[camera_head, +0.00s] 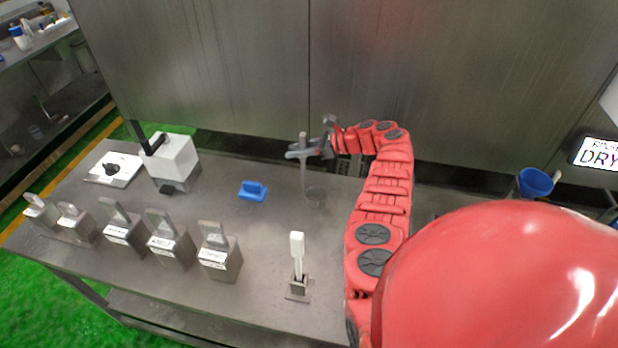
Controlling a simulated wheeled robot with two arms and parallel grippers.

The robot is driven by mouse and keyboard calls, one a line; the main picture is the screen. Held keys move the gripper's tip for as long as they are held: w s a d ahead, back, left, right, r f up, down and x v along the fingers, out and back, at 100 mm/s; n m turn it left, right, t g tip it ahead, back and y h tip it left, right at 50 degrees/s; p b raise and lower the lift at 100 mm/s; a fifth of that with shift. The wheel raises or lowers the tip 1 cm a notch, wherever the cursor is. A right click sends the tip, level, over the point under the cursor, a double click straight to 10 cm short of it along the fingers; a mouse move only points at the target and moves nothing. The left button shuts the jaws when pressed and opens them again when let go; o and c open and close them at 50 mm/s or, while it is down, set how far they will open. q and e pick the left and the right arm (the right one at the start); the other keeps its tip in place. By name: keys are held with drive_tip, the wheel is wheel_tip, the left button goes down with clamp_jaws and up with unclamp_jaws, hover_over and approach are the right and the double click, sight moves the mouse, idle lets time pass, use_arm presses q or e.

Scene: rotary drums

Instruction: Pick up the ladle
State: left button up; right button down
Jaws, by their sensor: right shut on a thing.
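The ladle (304,176) is a thin grey metal tool. It hangs about upright, with its handle running down from my right gripper and a small dark cup at the lower end. My right gripper (302,149) is shut on the upper part of the ladle's handle, above the back middle of the metal table (240,285). I cannot tell whether the cup touches the table top. My red right arm reaches in from the right and hides part of the table. My left gripper is not in view.
A blue block with a handle (253,191) lies left of the ladle. A white tool (297,252) stands upright in front. Several metal blocks with handles (219,255) line the front left edge. A white box (173,158) stands back left. A blue cup (536,183) is far right.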

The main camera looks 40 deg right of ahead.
drive_tip(key=shift+r, duration=0.15)
wheel_tip(320, 180, up, 10)
drive_tip(key=b, duration=0.4)
idle(0.3)
